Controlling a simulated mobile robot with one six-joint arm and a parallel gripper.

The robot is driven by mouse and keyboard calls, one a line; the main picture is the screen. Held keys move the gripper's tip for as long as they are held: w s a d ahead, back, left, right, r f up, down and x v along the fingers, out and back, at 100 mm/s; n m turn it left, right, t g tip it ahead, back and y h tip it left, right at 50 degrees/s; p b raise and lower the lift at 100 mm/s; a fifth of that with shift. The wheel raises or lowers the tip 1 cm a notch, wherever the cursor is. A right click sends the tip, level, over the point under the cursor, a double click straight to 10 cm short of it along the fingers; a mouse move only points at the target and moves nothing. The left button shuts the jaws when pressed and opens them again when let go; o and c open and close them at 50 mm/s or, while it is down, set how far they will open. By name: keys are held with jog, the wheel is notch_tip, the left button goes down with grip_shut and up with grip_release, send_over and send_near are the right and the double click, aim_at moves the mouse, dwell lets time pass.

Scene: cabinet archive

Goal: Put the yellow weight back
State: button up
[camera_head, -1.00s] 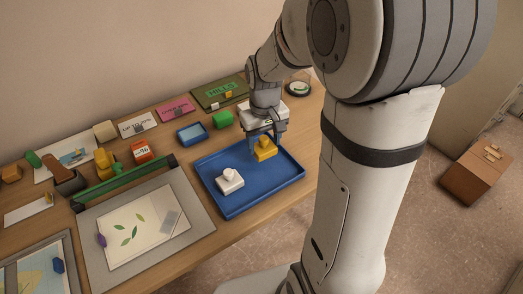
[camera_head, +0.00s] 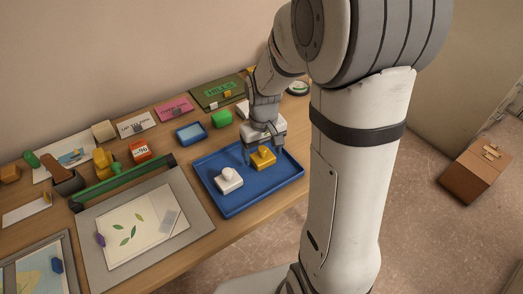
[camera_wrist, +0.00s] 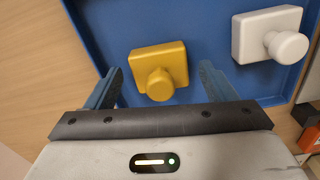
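The yellow weight (camera_head: 262,157) is a block with a round knob and sits upright on the blue tray (camera_head: 231,208), towards the tray's back right. In the wrist view the yellow weight (camera_wrist: 158,66) lies between and just ahead of my fingers, with a gap on each side. My gripper (camera_head: 262,154) is open above it; the spread fingers also show in the wrist view (camera_wrist: 161,72). A similar white weight (camera_head: 229,180) stands on the tray to the left of the yellow one, and in the wrist view (camera_wrist: 268,34) it is at the upper right.
Cards and small items line the wall. My arm covers the right side.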

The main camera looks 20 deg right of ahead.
aim_at(263, 149)
jog(key=shift+o, duration=0.2)
notch_tip(263, 149, up, 12)
jog(key=s+m+t, duration=0.1)
jog(key=s+t, duration=0.1)
jog(key=s, duration=1.2)
jog(key=shift+a+r+m+t+p, duration=0.15)
jog(key=shift+r+m+t+p, duration=0.15)
jog(key=shift+m+t, duration=0.1)
dwell(0.6)
